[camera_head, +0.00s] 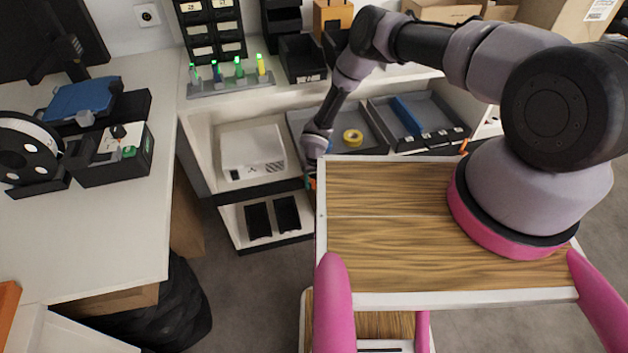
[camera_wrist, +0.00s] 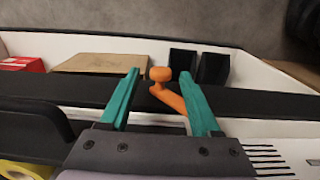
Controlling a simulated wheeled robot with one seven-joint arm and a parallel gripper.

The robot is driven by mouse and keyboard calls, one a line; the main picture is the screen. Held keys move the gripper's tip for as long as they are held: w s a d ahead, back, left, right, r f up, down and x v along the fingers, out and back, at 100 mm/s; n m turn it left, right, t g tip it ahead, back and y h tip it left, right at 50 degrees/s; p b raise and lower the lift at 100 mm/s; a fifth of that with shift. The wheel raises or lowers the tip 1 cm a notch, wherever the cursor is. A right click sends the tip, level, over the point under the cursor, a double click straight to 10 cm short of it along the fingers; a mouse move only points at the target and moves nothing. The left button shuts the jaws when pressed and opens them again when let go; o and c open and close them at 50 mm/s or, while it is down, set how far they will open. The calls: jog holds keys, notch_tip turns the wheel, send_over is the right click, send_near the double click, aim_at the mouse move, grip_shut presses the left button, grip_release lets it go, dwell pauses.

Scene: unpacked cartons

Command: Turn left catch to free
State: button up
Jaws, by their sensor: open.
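The left catch (camera_wrist: 171,98) is an orange lever with a round knob in the wrist view. It slants across the black front bar of the shelf unit, its knob toward the top of the picture. My gripper (camera_wrist: 160,82) is open, one teal finger on each side of the catch, with visible gaps. In the head view my gripper (camera_head: 310,182) is small and partly hidden behind my own wooden top, and the left catch cannot be made out there. A second orange catch (camera_head: 463,146) shows farther right in the head view.
Grey trays stand on the shelf, one holding yellow tape (camera_head: 353,137). A white projector (camera_head: 250,152) sits left of my gripper. Below is an open drawer (camera_head: 238,238) with two black boxes (camera_head: 288,213). The wrist view also shows a cardboard box (camera_wrist: 100,63) and a red box (camera_wrist: 22,64).

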jog(key=shift+f, duration=0.35)
grip_shut()
jog(key=shift+a+h, duration=0.15)
jog(key=shift+h, duration=0.15)
jog(key=h, duration=0.1)
jog(key=t+h, duration=0.1)
jog(key=shift+s+a+h, duration=0.15)
jog(key=shift+a+h, duration=0.15)
jog(key=shift+a, duration=0.05)
jog(key=h, duration=0.3)
jog(key=t+h, duration=0.1)
jog(key=shift+s+a+f+h, duration=0.1)
jog(key=shift+a+f+h, duration=0.1)
jog(key=shift+f+h, duration=0.1)
jog(key=shift+h, duration=0.4)
